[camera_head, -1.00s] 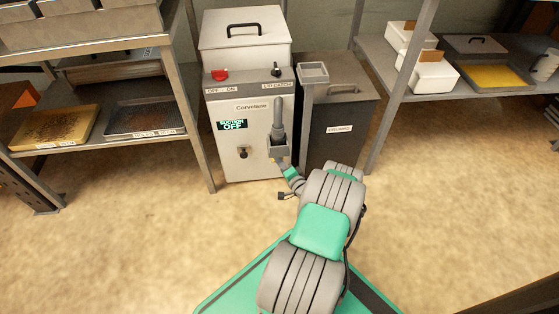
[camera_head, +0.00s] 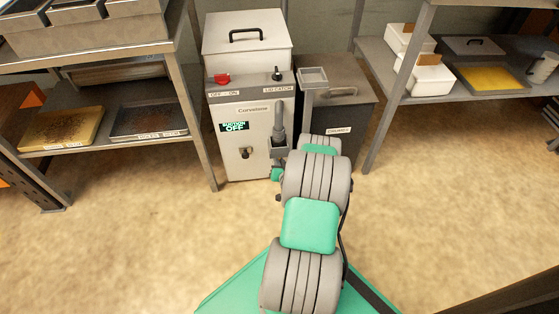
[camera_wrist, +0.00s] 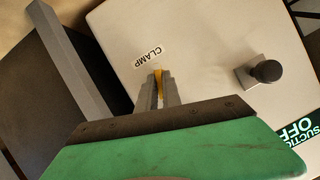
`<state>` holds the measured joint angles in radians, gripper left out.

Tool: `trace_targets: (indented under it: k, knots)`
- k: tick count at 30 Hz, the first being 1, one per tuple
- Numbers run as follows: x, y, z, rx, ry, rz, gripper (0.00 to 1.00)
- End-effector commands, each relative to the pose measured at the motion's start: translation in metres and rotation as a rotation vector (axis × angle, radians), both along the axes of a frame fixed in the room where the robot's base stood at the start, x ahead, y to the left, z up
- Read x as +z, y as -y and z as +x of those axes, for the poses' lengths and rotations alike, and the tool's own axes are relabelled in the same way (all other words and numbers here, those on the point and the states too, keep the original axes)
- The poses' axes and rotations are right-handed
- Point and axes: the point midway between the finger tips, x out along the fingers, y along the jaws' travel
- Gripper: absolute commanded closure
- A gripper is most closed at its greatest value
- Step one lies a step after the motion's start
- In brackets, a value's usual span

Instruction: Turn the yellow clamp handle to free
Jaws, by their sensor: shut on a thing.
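In the wrist view, my gripper (camera_wrist: 158,92) is shut on the yellow clamp handle (camera_wrist: 158,80). Only a narrow yellow strip of the handle shows between the two grey fingers. The CLAMP label (camera_wrist: 148,57) is on the pale panel just beyond the fingertips. In the head view, my arm reaches to the lower right of the Corvelane machine's front (camera_head: 243,158), and the arm hides the gripper and the clamp handle. How far the handle is turned cannot be told.
A black knob (camera_wrist: 267,71) sticks out of the panel to the right of the fingers. The suction display (camera_head: 234,126) reads OFF. A grey nozzle in its holder (camera_head: 279,141) is just above my wrist. A dark crumbs bin (camera_head: 336,110) stands at the right.

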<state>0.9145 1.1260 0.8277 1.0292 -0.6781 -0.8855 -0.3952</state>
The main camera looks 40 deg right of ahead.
Motion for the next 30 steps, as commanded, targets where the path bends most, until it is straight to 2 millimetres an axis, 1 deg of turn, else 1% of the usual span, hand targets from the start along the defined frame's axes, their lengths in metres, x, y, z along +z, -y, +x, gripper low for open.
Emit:
trace_targets:
  k: [6, 14, 20, 30]
  knots:
    - [0.0003, -0.0025, 0.001, 0.002, -0.091, -0.133, 1.0]
    - [-0.0005, -0.0028, 0.0008, 0.002, -0.161, -0.233, 1.0]
    - [-0.0004, -0.002, 0.0007, 0.0, -0.182, -0.264, 1.0]
    - [-0.0005, -0.0016, 0.0007, -0.001, -0.185, -0.269, 1.0]
